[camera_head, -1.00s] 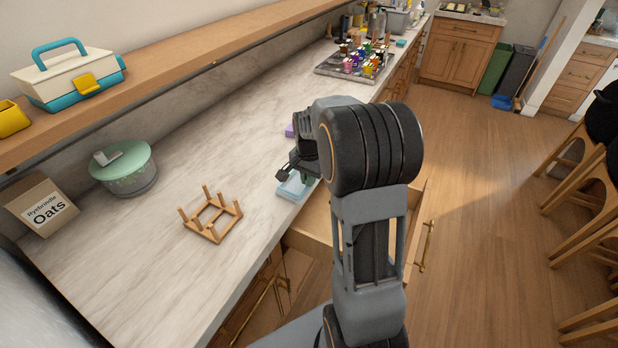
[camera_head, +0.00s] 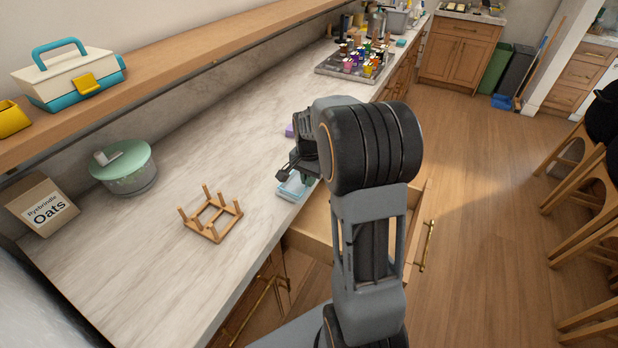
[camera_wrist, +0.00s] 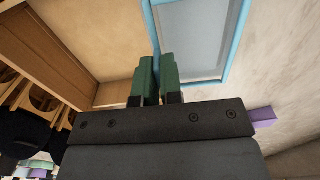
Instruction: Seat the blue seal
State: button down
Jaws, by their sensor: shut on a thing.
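The blue seal (camera_wrist: 152,28) shows in the wrist view as a light-blue band along the rim of a pale rectangular container (camera_wrist: 190,38). My gripper (camera_wrist: 158,66) has its two green fingertips close together at the near left part of this band, shut on it. The fingers hide the pinched part. In the head view the light-blue container (camera_head: 290,191) sits at the counter's front edge, below my gripper (camera_head: 285,174). My arm hides part of it there. I cannot tell how far the band sits in its groove.
An open drawer (camera_head: 312,232) juts out below the counter edge. A wooden rack (camera_head: 212,222) stands on the counter to the left, with a green-lidded pot (camera_head: 124,170) behind. A purple block (camera_head: 289,131) lies beyond my gripper. The marble (camera_head: 160,262) nearer the front is clear.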

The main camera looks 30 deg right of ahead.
jog(key=shift+f+b, duration=0.65)
jog(key=shift+f, duration=0.3)
jog(key=c, duration=1.2)
grip_release()
notch_tip(320, 180, up, 14)
jog(key=shift+f, duration=0.1)
jog(key=s+a+f+n+t, duration=0.2)
jog(key=s+a+n, duration=0.4)
jog(key=s, duration=0.2)
jog(key=s+a+f+n+t, duration=0.1)
jog(key=s+a+f+n, duration=0.1)
jog(key=s+a+n, duration=0.4)
jog(key=shift+s+f+t, duration=0.3)
jog(key=shift+s+t, duration=0.1)
jog(key=shift+s, duration=0.5)
